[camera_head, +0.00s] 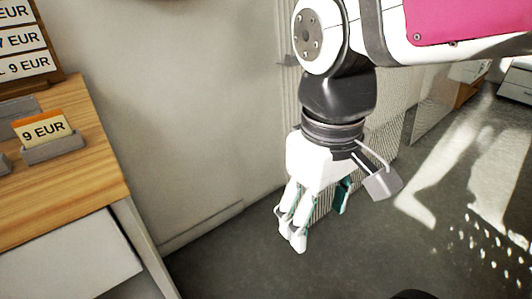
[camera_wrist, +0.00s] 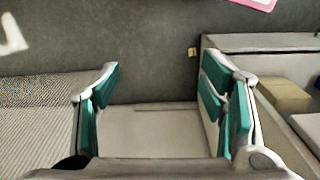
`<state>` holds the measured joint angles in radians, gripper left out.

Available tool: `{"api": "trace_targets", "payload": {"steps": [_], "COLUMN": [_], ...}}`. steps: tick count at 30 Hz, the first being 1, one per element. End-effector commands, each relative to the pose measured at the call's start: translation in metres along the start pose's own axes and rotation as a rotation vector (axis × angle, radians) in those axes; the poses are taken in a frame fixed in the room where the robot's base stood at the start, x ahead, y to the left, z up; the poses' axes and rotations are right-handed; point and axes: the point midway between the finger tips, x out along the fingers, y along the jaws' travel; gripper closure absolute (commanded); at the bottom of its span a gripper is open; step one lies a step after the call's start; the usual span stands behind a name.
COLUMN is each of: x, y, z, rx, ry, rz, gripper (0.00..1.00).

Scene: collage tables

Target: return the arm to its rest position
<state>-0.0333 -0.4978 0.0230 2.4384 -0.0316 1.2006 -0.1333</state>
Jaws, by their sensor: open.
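My arm hangs down from the top right in the head view, in white and dark grey with a pink panel. My gripper (camera_head: 318,222) points down above the grey floor, to the right of the wooden table. It also shows in the wrist view (camera_wrist: 162,95), where its two green-padded fingers stand wide apart. Nothing is between them. The gripper is open and empty, and touches nothing that I can see.
A wooden table (camera_head: 95,165) with a 9 EUR card (camera_head: 44,130) in a grey holder stands at the left. A price board (camera_head: 22,45) is behind it. A wall (camera_head: 190,110) runs behind my arm. Open floor (camera_head: 370,255) lies below and right. A white cabinet (camera_head: 516,84) stands far right.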

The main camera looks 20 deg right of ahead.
Motion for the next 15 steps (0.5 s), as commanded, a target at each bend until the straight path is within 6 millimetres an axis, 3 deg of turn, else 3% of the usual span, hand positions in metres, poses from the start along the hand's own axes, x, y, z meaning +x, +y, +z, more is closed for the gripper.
{"api": "trace_targets", "payload": {"steps": [3, 6, 10, 15], "x": [-0.003, -0.002, 0.001, 0.002], "y": [-0.006, -0.010, -0.014, -0.015], "z": [0.040, 0.063, 0.080, 0.085], "rx": [0.113, 0.182, 0.235, 0.250], "ry": [0.011, 0.011, 0.009, 0.005], "rz": [-0.017, -0.028, -0.038, -0.041], "gripper": [0.35, 0.35, 0.35, 0.35]}}
